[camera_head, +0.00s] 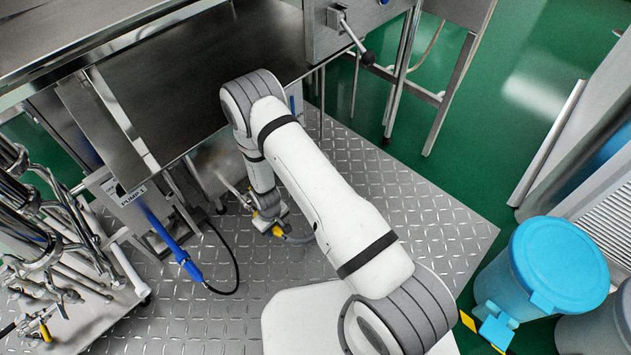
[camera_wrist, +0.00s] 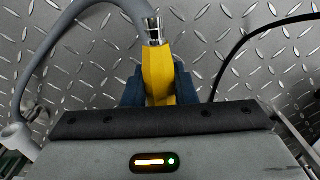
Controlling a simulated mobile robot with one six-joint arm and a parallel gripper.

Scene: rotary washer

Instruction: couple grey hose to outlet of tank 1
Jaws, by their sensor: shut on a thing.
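My gripper (camera_head: 268,212) is low over the metal floor plate, beside the steel machine. In the wrist view, its dark fingers (camera_wrist: 158,88) are shut on a yellow coupling piece (camera_wrist: 157,70). A silver metal collar at its far end joins it to the grey hose (camera_wrist: 70,38), which arches up and to the left. In the head view, the yellow piece (camera_head: 262,225) shows below my gripper, with a short stretch of grey hose (camera_head: 298,239) beside it. A grey pipe-like fitting (camera_wrist: 17,136) is at the left of the wrist view. I cannot identify tank 1's outlet.
A pipe rack (camera_head: 60,250) stands left; a blue-lidded bin (camera_head: 560,262) stands right. The plate right of my arm is clear.

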